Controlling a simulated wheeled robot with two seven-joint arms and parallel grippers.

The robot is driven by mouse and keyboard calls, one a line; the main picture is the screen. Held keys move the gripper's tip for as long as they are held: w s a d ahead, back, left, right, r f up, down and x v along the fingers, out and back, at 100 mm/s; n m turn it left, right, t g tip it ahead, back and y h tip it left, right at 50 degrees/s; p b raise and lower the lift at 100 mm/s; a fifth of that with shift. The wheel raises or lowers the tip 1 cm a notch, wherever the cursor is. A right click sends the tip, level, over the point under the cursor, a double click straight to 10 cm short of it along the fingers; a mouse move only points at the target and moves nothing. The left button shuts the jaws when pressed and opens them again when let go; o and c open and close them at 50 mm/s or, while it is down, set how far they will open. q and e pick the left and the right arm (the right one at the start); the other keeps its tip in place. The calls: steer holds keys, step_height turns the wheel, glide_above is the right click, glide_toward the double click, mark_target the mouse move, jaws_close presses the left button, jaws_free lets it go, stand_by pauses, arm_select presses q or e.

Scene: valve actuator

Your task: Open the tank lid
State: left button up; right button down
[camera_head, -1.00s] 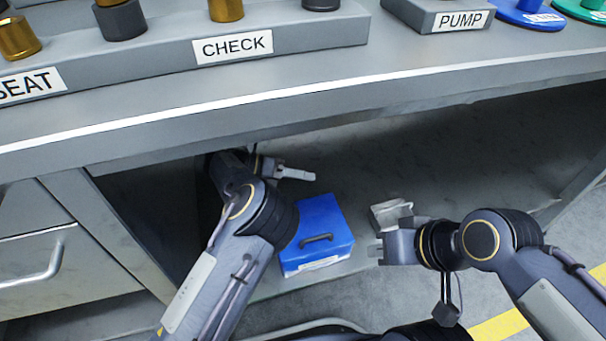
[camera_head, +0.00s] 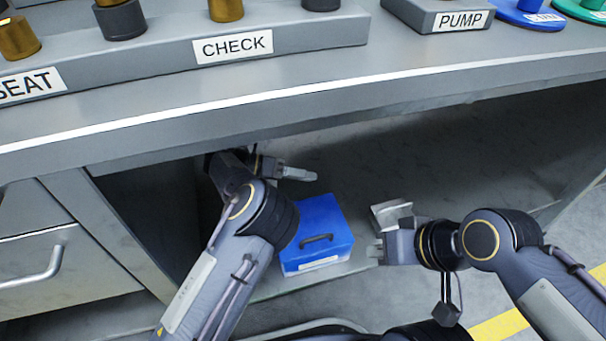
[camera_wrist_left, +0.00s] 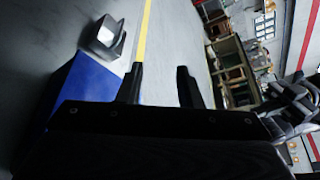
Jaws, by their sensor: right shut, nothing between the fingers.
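A blue box with a blue lid and a dark handle on top (camera_head: 316,239) sits under the bench; its lid is down. In the left wrist view the blue box (camera_wrist_left: 75,82) is at the left. My left gripper (camera_head: 314,175) is beyond the box's far edge, apart from the handle. Its two dark fingers (camera_wrist_left: 158,80) stand apart with nothing between them. My right gripper (camera_head: 375,251) is to the right of the box, shut and empty, its fingertips pointing left towards the box's right side.
A small grey block-like object (camera_head: 391,214) lies right of the box and also shows in the left wrist view (camera_wrist_left: 106,38). The bench top (camera_head: 330,75) overhangs the space. A drawer unit (camera_head: 55,255) stands at the left. Free floor lies behind and right of the box.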

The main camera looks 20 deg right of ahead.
arm_select(q)
steer(key=p+v, duration=0.3)
steer(key=v, duration=0.4)
steer(key=shift+a, duration=0.4)
